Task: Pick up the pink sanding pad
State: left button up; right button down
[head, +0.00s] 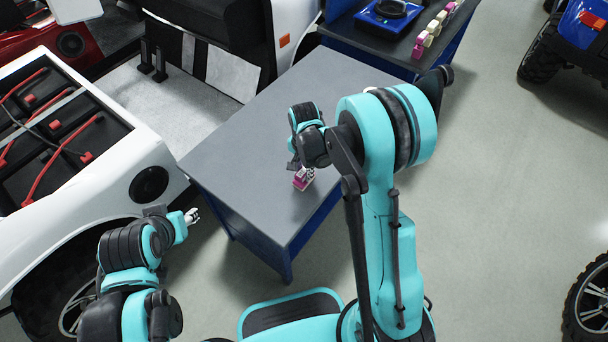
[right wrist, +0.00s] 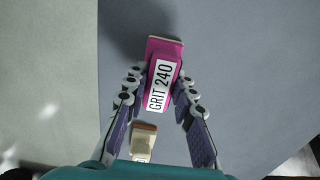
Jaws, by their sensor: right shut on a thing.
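The pink sanding pad (right wrist: 162,76), with a white label reading GRIT 240, shows between the fingers of my right gripper (right wrist: 159,80) in the right wrist view. The fingers are closed on its sides. In the head view, the pink pad (head: 301,180) shows at the right part of the grey table, just below my right gripper (head: 303,168). Whether it touches the tabletop is unclear. My left gripper (head: 191,216) is left of the table, beside the white car, small in view; its opening cannot be made out.
A cream block (right wrist: 144,142) with a label lies below the pink pad in the right wrist view. The grey table (head: 245,140) is otherwise largely clear. Pink and cream blocks (head: 425,39) stand on a back table with a blue device (head: 386,16). A white car (head: 120,150) borders the left.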

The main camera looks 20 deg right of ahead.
jog(key=shift+r, duration=0.15)
jog(key=shift+r, duration=0.35)
jog(key=r, duration=0.1)
jog(key=r+p, duration=0.2)
jog(key=r, duration=0.1)
jog(key=shift+s+d, duration=0.25)
jog(key=s+d+r+p, duration=0.3)
jog(key=s+d+r, duration=0.3)
jog(key=s+d, duration=0.1)
jog(key=shift+s+d, duration=0.2)
jog(key=shift+s, duration=0.3)
jog(key=c, duration=2.2)
grip_release()
jog(key=shift+c, duration=0.4)
